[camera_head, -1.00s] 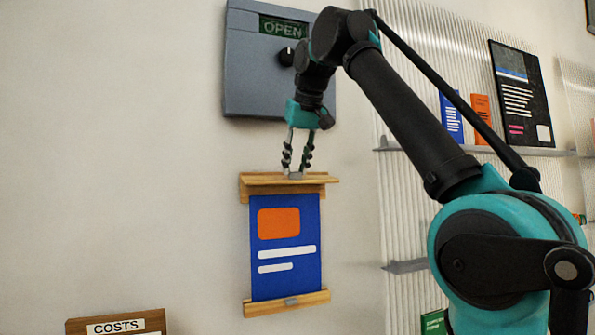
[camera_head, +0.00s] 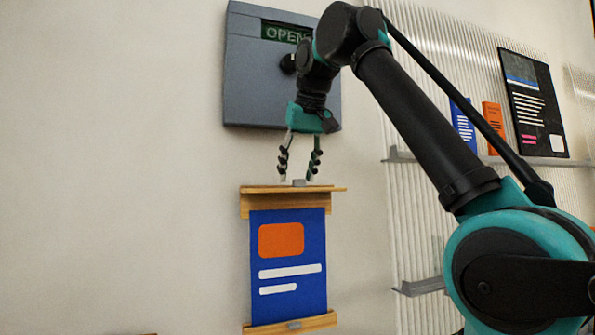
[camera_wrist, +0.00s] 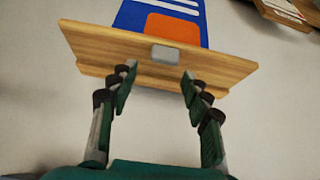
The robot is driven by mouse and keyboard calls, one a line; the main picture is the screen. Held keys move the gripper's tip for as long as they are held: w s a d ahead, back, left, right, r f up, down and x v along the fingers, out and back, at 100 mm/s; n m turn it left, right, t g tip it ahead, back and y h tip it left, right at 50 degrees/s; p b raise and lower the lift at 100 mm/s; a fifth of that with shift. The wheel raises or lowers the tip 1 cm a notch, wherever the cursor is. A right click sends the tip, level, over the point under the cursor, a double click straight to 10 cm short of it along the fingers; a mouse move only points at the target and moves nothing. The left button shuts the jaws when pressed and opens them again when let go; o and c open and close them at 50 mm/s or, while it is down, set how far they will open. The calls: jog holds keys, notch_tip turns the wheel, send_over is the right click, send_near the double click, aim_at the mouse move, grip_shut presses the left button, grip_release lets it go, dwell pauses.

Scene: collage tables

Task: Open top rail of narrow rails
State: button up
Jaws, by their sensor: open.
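The top rail (camera_head: 260,203) of the narrow rails is a wooden bar on the wall, with a small grey tab (camera_head: 299,183) on its upper edge. The bottom rail (camera_head: 265,328) is a matching wooden bar. A blue poster (camera_head: 313,250) with an orange block and white bars hangs between them. My gripper (camera_head: 299,178) is open, pointing down just above the tab, with a finger to each side. In the wrist view the top rail (camera_wrist: 100,48) spans the picture and the grey tab (camera_wrist: 165,55) lies ahead, between the open fingertips (camera_wrist: 158,72). They do not appear to grip it.
A grey wall box (camera_head: 245,70) with an OPEN sign and dark knob is behind my wrist. On the right a ribbed panel (camera_head: 405,225) carries shelves with a blue booklet (camera_head: 462,125), an orange booklet (camera_head: 493,120) and a black poster (camera_head: 535,100). The wall at left is bare.

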jog(key=shift+s+d+r, duration=0.1)
jog(key=shift+s+r, duration=0.1)
jog(key=shift+r, duration=0.25)
jog(key=s+d, duration=0.4)
jog(key=s, duration=0.7)
jog(key=shift+d, duration=0.35)
